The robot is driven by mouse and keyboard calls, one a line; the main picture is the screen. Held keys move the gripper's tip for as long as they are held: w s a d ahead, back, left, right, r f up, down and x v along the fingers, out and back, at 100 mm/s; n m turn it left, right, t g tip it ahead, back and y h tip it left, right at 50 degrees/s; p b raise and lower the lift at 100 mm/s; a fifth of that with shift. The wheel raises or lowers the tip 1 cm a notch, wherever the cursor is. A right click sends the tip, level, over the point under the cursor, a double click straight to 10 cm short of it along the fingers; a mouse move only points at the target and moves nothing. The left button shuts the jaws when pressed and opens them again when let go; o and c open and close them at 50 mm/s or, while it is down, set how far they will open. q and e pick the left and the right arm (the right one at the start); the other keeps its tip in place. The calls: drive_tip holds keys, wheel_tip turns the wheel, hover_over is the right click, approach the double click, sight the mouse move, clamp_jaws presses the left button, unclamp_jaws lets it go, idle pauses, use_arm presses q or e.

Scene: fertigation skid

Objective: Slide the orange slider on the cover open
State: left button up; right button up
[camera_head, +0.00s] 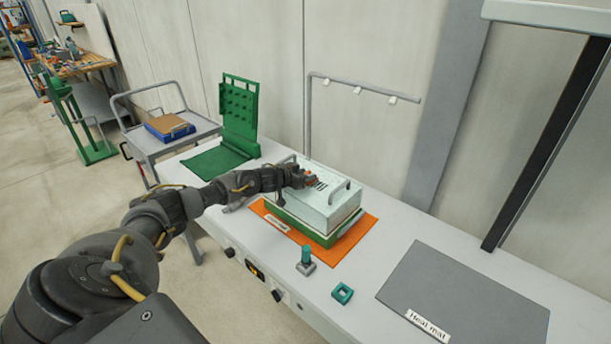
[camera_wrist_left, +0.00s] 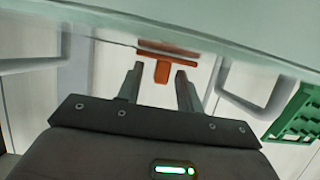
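The pale cover (camera_head: 332,206) sits on a green base (camera_head: 300,227) on the table. It has a grey handle at each end. My left gripper (camera_head: 307,178) is over the top of the cover, and little of the orange slider shows around it in the head view. In the left wrist view the orange slider (camera_wrist_left: 163,72) is T-shaped, a crossbar with a short tab. The tab lies between the two fingertips of my left gripper (camera_wrist_left: 158,74), with a visible gap on both sides, so the gripper is open. My right gripper is in neither view.
An orange mat (camera_head: 357,243) lies under the box. A green pegged rack (camera_head: 239,112) stands behind left, and a grey hook rail (camera_head: 308,110) behind. The heat mat (camera_head: 465,300) is clear.

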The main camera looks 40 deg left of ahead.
use_arm(q)
drive_tip(key=shift+s, duration=0.1)
drive_tip(key=shift+s+r, duration=0.1)
drive_tip(key=shift+s, duration=0.2)
drive_tip(key=b+v, duration=0.2)
drive_tip(key=v, duration=0.8)
